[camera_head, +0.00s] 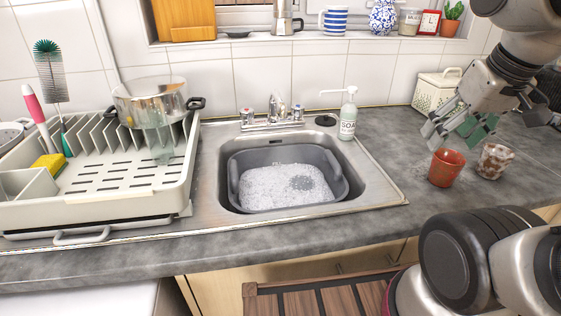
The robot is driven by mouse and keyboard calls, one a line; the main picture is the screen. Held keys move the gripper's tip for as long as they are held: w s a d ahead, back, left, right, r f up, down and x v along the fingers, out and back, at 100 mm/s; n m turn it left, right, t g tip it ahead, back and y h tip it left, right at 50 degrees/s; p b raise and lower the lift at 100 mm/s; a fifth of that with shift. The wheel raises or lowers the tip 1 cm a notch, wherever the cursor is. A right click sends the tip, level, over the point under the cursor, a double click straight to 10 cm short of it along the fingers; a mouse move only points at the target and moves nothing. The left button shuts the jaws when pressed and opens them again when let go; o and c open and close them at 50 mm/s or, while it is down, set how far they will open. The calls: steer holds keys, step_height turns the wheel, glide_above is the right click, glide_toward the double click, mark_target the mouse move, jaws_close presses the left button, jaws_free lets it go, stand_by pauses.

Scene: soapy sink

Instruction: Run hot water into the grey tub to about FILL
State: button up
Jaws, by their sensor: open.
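The grey tub (232,185) sits in the steel sink basin. White suds cover its inside, with a darker bare patch right of the middle. No fill mark can be made out on the tub. The chrome tap (275,106) stands behind the basin, with a left handle (247,117) and a right handle (297,113). Their colour marks are too small to read surely, and no running water shows. My gripper (456,133) is open and empty at the upper right, above the counter near two cups and well right of the tub and tap.
A white soap bottle (348,118) stands behind the sink's right side. A terracotta pot (446,168) and a speckled cup (494,161) stand below my gripper. A dish rack (120,205) holding a steel pot (150,98) fills the left. The counter right of the sink has free room.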

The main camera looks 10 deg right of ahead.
steer(key=w+a+r+n+g, duration=0.1)
steer(key=w+a+r, duration=0.1)
steer(key=w+r, duration=0.35)
steer(key=w+a+r, duration=0.2)
steer(key=w, duration=0.6)
steer(key=n+g, duration=0.3)
glide_above(246, 109)
steer(key=f, duration=1.2)
steer(key=shift+s+d+f, duration=0.15)
steer(key=shift+d+f, duration=0.05)
steer(key=shift+f, duration=0.05)
steer(key=shift+a+f, duration=0.15)
steer(key=shift+f, duration=0.15)
step_height(246, 109, down, 7)
steer(key=shift+f, duration=0.15)
steer(key=shift+c, duration=0.3)
